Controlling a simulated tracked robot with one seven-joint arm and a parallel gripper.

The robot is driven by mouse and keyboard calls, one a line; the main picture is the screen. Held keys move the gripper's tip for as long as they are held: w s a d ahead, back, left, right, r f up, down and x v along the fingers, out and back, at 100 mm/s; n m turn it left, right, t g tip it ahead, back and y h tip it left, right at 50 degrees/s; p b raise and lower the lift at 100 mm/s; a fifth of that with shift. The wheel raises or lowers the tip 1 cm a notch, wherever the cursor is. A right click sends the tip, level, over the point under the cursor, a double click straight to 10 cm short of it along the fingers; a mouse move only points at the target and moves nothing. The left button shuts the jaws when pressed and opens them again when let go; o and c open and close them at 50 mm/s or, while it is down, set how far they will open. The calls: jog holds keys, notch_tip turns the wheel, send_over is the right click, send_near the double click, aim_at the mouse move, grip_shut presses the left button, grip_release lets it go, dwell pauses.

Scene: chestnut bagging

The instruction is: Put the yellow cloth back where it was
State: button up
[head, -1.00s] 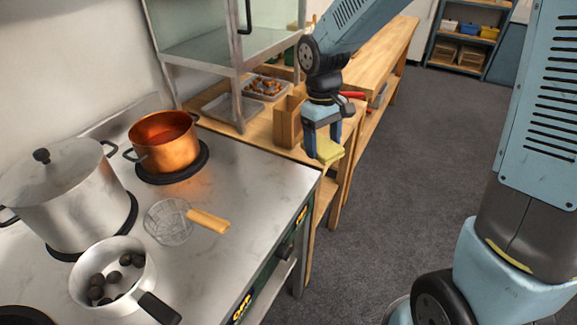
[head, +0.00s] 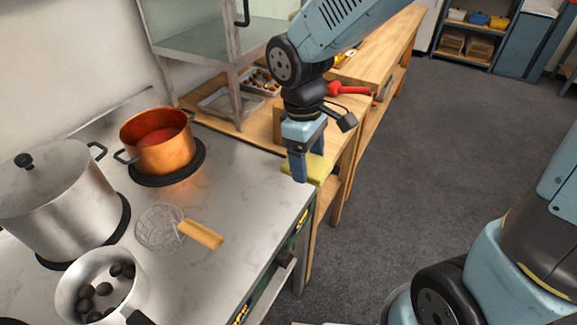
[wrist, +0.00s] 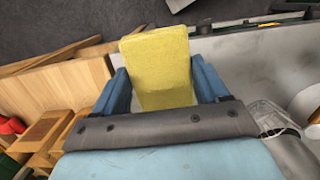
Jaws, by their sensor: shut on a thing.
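The yellow cloth (head: 319,169) is a folded pad held between the blue fingers of my gripper (head: 308,172). In the head view it is at the stove's right back corner, by the wooden bench. I cannot tell whether it touches a surface. In the wrist view the cloth (wrist: 158,62) fills the space between the two fingers of my gripper (wrist: 160,88), with the steel stove top to the right and wood to the left.
The steel stove top (head: 235,175) carries a copper pot (head: 160,150), a large lidded pot (head: 60,205), a saucepan of chestnuts (head: 80,270) and a wire skimmer (head: 160,228). A glass-sided cabinet (head: 200,50) stands behind. A red-handled thing (head: 348,89) lies on the bench.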

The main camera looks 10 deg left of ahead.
jog(key=w+a, duration=0.1)
jog(key=w+f, duration=0.1)
jog(key=w, duration=0.1)
jog(key=w+a+f, duration=0.1)
jog(key=shift+w+a+f, duration=0.15)
jog(key=shift+w+a, duration=0.05)
jog(key=shift+a, duration=0.1)
jog(key=w+f, duration=0.1)
jog(key=w+a+f, duration=0.1)
jog(key=f, duration=0.1)
jog(key=w+a+f, duration=0.1)
jog(key=shift+w+f, duration=0.1)
jog(key=shift+f, duration=0.2)
jog(key=shift+w+a+f, duration=0.25)
jog(key=shift+w+f, duration=0.2)
jog(key=shift+f, duration=1.7)
jog(key=shift+f, duration=0.1)
jog(key=o, duration=1)
